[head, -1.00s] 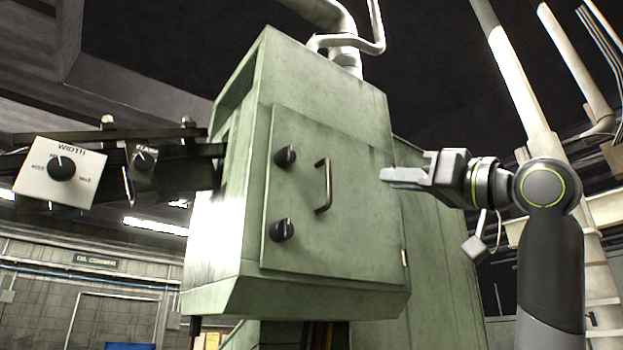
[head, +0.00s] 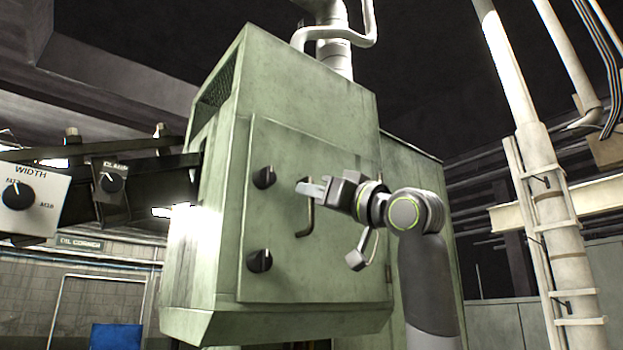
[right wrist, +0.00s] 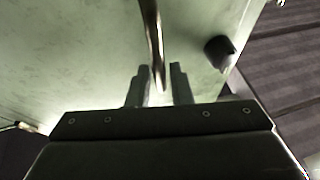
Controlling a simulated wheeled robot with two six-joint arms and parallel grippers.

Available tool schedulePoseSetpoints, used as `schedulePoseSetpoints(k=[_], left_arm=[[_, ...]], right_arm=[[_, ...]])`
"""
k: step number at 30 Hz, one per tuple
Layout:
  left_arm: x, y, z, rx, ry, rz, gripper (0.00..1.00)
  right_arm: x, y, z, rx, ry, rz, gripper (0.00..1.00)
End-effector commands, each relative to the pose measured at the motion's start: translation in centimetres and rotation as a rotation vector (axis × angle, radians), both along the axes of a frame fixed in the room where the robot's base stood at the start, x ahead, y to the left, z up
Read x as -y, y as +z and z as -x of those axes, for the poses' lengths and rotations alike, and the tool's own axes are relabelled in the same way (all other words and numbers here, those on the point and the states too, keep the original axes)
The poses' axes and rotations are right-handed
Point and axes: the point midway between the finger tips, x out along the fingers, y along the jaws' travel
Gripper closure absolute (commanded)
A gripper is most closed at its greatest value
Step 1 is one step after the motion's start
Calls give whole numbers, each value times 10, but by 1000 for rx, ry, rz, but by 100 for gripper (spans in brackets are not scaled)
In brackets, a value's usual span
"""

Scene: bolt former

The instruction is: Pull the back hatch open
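The back hatch (head: 340,260) is a flat green panel on the green machine box, and it looks shut. Its bronze bar handle (head: 306,222) stands upright near the panel's middle. Two black knobs, an upper one (head: 264,177) and a lower one (head: 260,261), sit left of the handle. My right gripper (head: 304,187) is at the handle's upper part in the head view. In the right wrist view its fingers (right wrist: 158,88) are apart, with the handle (right wrist: 153,40) running between them. I cannot tell whether they touch it. My left gripper is not in view.
A WIDTH dial box (head: 30,203) and a smaller dial box (head: 110,183) hang on dark arms at left. White pipes (head: 565,240) with brackets stand at right. A blue object (head: 116,337) shows low at left.

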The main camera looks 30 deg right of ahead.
Motion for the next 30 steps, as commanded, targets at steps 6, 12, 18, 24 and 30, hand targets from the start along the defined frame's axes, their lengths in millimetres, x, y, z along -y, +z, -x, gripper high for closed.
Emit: schedulePoseSetpoints(k=[6,12,18,24,30], left_arm=[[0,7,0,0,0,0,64],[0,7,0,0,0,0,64],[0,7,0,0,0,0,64],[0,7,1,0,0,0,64],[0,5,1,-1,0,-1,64]], right_arm=[[-2,4,-10,-1,-2,0,81],[-2,3,-10,-1,-1,1,81],[-2,3,-10,-1,-1,1,100],[-2,3,-10,-1,-1,1,100],[-3,3,-6,0,2,1,100]])
